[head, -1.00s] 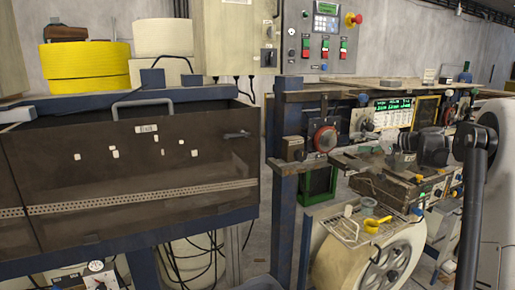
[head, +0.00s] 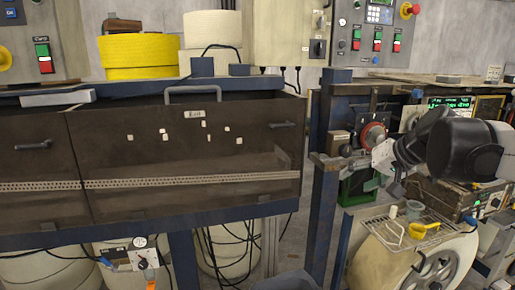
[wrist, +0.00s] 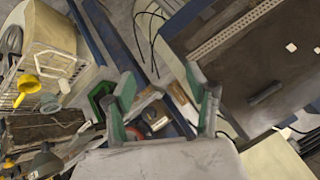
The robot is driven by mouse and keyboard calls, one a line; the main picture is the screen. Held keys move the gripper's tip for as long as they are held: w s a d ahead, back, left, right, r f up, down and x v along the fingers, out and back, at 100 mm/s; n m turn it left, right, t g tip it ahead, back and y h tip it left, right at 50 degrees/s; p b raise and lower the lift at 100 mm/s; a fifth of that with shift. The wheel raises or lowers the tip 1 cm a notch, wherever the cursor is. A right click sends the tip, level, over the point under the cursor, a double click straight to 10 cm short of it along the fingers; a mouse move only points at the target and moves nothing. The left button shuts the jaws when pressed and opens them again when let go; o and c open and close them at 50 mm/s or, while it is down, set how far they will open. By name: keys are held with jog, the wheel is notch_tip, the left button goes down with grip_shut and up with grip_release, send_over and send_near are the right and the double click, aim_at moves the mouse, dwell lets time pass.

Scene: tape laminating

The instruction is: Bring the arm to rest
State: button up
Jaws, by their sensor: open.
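My gripper shows in the wrist view (wrist: 165,95) with its two green-lined fingers spread wide apart and nothing held between them. In the head view my arm reaches in from the right, its dark round joints in front of the right-hand machine bench. The gripper end there is small and partly hidden, close in the picture to the red round dial (head: 373,136) on the blue frame. I cannot tell how far it is from the frame.
A dark-windowed cabinet (head: 120,205) with a handle fills the left. Yellow (head: 140,52) and white rolls stand behind it. Right of the blue post (head: 322,215) are a wire rack with a yellow scoop (head: 423,229) and a large cream wheel (head: 400,265). Cables hang below the cabinet.

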jog(key=s+a+f+h, duration=0.1)
jog(key=s+f, duration=0.3)
jog(key=s, duration=0.4)
jog(key=s+a+f+n+h+b, duration=0.1)
jog(key=s+a+f+h, duration=0.1)
jog(key=s+f, duration=0.3)
jog(key=s+a+f+n+h, duration=0.1)
jog(key=s+f, duration=0.4)
jog(key=s, duration=0.6)
jog(key=shift+s+a, duration=0.25)
jog(key=shift+a, duration=0.6)
